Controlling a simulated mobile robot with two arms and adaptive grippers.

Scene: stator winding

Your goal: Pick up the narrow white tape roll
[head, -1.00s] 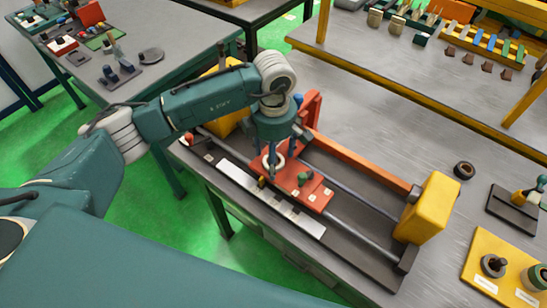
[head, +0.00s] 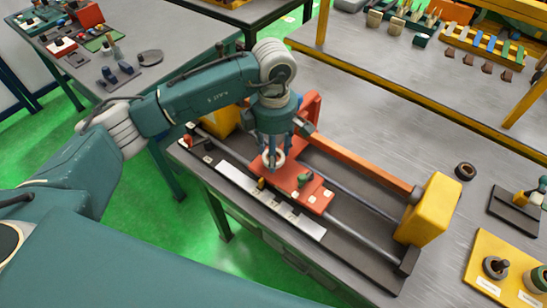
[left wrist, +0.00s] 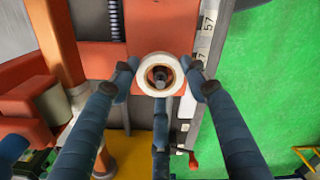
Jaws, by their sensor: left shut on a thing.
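The narrow white tape roll (head: 275,160) is a small white ring with a darker core, over the red carriage of the winding machine (head: 318,200). In the left wrist view the tape roll (left wrist: 158,61) shows as a white ring seen from above with a dark post in its middle. My left gripper (head: 272,163) points down over the carriage and is shut on the roll. Its fingertips (left wrist: 162,74) are at the roll's sides. I cannot tell whether the roll is raised off the carriage. My right gripper is not in view.
The red carriage rides on rails between yellow end blocks (head: 428,208), with a red bar (head: 360,165) behind. A dark ring (head: 465,171) and a yellow board (head: 508,265) with spools lie to the right. The bench between them is mostly clear.

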